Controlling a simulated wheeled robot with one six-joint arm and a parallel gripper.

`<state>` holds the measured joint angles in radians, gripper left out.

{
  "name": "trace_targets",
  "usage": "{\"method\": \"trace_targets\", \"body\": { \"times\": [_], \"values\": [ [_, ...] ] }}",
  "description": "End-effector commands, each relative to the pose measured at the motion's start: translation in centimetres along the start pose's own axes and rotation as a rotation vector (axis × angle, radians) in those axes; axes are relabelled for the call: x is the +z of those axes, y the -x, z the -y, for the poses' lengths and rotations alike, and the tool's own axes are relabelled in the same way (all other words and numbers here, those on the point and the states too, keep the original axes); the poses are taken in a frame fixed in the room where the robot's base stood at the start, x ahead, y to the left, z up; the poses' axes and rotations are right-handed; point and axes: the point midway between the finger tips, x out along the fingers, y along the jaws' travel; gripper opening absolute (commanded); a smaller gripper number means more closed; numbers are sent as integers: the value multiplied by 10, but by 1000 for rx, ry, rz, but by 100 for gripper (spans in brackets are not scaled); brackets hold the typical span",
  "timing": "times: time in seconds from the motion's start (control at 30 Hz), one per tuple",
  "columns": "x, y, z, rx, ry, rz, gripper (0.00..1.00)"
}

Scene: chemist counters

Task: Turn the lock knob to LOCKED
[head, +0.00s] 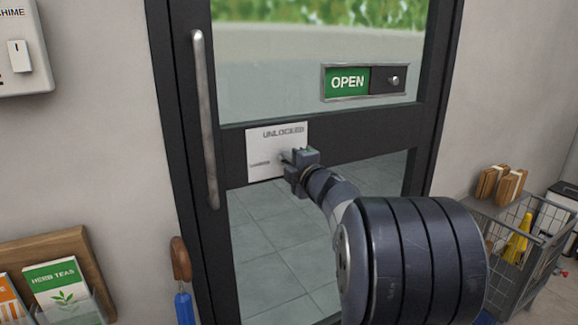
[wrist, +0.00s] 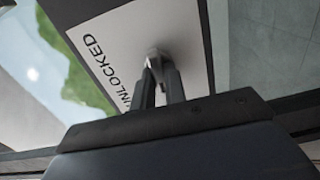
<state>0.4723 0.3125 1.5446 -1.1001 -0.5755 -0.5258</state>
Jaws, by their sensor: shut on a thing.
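The lock plate (head: 262,148) is a white panel on the dark crossbar of the glass door. It reads UNLOCKED along its top, with a smaller, blurred word at its lower left. The plate also shows in the wrist view (wrist: 112,32), turned on its side. The lock knob (wrist: 157,56) is a small grey metal piece standing out from the plate. My gripper (wrist: 160,72) is shut on the knob. In the head view my gripper (head: 290,158) reaches the plate's right side and hides most of the knob, so its exact angle is hard to tell.
A long vertical door handle (head: 204,115) is left of the plate. An OPEN sign (head: 347,82) with a slider is above right. A leaflet rack (head: 45,250) and a hanging blue key tag (head: 184,307) are lower left. A wire basket (head: 508,235) stands at right.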

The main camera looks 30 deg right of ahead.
Motion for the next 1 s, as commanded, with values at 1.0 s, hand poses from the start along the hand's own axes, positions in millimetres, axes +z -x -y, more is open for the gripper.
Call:
{"method": "trace_targets", "body": {
  "times": [1.0],
  "values": [
    [0,0,0,0,35,-1,35]
  ]
}}
